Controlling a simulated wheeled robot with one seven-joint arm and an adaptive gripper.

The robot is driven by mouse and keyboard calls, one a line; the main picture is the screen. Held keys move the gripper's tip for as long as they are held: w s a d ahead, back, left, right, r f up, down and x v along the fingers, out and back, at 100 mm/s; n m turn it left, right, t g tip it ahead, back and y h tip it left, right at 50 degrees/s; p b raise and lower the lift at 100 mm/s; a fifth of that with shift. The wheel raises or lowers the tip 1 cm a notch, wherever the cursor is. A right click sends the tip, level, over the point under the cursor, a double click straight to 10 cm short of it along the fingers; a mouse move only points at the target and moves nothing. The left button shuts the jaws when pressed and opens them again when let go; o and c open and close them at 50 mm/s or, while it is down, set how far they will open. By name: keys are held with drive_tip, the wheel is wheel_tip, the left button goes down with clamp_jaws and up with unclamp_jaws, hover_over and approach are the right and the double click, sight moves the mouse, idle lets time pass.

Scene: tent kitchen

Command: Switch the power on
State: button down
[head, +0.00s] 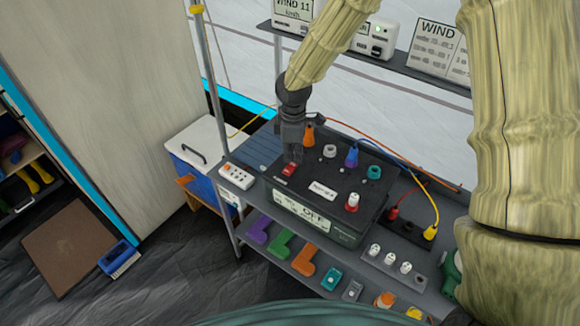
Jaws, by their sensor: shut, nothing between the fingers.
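A black power box (318,228) stands on a grey shelf table. Its front display reads OFF. A red switch (289,170) sits at the left of its top panel. My gripper (292,158) is shut and empty, pointing down right at the red switch. Its fingertips partly cover the switch, and I cannot tell whether they touch it. The top panel also has a red-and-white knob (352,202), an orange plug (308,136), a purple-blue plug (351,157), a grey socket (329,151) and a teal socket (374,172).
A white power strip (237,176) lies left of the box. A metal pole (214,110) stands at the left. A lower shelf holds coloured L-shaped pieces (280,247).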

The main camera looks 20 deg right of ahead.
sight(293, 164)
drive_tip(key=shift+f+b, duration=0.35)
drive_tip(key=shift+f, duration=0.65)
idle(0.8)
drive_tip(key=shift+r+p, duration=3.1)
drive_tip(key=shift+r, duration=0.4)
